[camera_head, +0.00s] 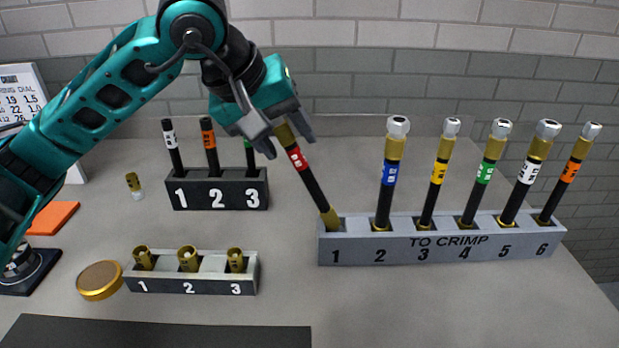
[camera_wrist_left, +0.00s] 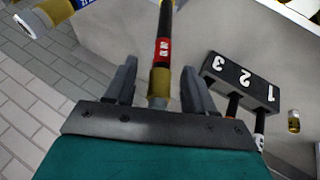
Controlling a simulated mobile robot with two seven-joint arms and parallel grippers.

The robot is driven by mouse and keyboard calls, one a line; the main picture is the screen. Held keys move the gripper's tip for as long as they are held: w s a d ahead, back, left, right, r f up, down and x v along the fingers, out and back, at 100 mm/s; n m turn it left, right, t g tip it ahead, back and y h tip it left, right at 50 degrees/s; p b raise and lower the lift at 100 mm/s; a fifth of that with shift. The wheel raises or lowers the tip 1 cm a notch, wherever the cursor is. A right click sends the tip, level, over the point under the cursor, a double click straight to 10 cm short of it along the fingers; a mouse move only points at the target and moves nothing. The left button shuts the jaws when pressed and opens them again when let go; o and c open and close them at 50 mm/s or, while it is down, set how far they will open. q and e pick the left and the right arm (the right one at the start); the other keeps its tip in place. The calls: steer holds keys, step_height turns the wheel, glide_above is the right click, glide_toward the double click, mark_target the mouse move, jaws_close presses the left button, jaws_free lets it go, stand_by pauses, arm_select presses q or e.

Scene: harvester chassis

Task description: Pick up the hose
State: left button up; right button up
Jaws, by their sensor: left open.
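The hose with a red label (camera_head: 313,187) is black with brass-coloured ends. It leans to the upper left, its lower end at slot 1 of the grey "TO CRIMP" rack (camera_head: 445,251). My left gripper (camera_head: 288,143) is at its upper end, with one finger on each side. In the left wrist view, the hose (camera_wrist_left: 164,48) runs between the two spread fingers (camera_wrist_left: 160,80), with a visible gap on both sides. The gripper is open. The hose's top end is hidden behind the gripper palm. My right gripper is not in view.
Several other hoses with silver nuts, such as the blue-labelled one (camera_head: 388,173), stand in slots 2 to 6. A dark rack (camera_head: 217,193) holds three hoses at the back. A rack with brass fittings (camera_head: 190,284) and a gold disc (camera_head: 100,281) are front left.

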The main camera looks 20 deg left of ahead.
arm_select(q)
steer(key=shift+w+d+f, duration=0.1)
steer(key=shift+w+f, duration=0.2)
steer(key=shift+f, duration=0.2)
jaws_close()
steer(key=shift+r, duration=0.1)
stand_by(0.3)
